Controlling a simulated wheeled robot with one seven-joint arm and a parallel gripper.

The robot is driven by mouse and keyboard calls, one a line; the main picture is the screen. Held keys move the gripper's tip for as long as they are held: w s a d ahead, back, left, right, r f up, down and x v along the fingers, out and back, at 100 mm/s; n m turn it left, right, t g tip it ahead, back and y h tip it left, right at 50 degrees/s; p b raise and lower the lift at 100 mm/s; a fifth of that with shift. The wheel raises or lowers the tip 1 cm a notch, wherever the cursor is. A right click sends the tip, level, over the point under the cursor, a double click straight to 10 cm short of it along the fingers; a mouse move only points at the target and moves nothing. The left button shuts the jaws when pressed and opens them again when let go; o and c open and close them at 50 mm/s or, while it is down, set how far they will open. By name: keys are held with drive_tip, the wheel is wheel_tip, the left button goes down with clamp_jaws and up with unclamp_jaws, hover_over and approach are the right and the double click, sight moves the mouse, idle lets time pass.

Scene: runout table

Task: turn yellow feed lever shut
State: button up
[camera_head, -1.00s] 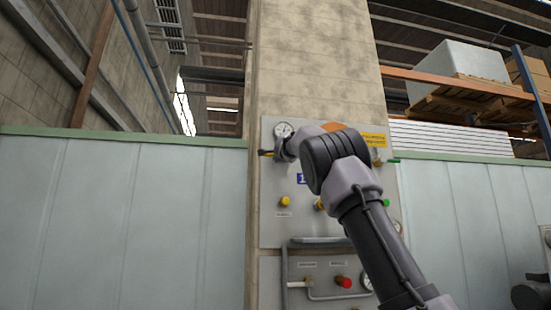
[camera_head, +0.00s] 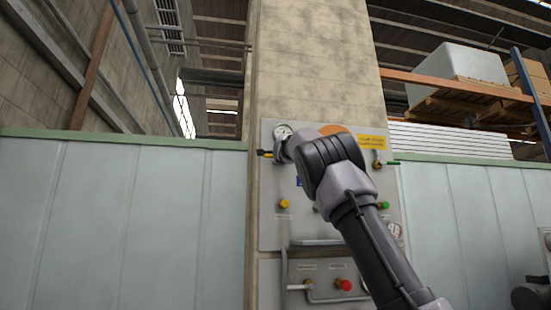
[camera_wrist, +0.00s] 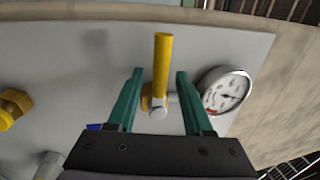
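The yellow feed lever (camera_wrist: 161,65) stands out from its valve in the wrist view, pointing to the top of the picture. Its end also shows in the head view (camera_head: 264,154), lying about level and pointing left below a gauge. My gripper (camera_wrist: 160,73) is open, with one green finger on each side of the lever. There are visible gaps between the fingers and the lever, so it does not appear gripped. In the head view my arm hides the gripper's fingers and the valve body.
A round gauge (camera_wrist: 227,91) sits close to the right finger in the wrist view. A yellow knob (camera_wrist: 12,107) is at the left.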

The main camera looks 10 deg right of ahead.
drive_tip(key=shift+s, duration=0.1)
drive_tip(key=s+f, duration=0.2)
drive_tip(key=s, duration=0.8)
drive_tip(key=shift+s, duration=0.2)
idle(0.8)
drive_tip(key=shift+f, duration=0.1)
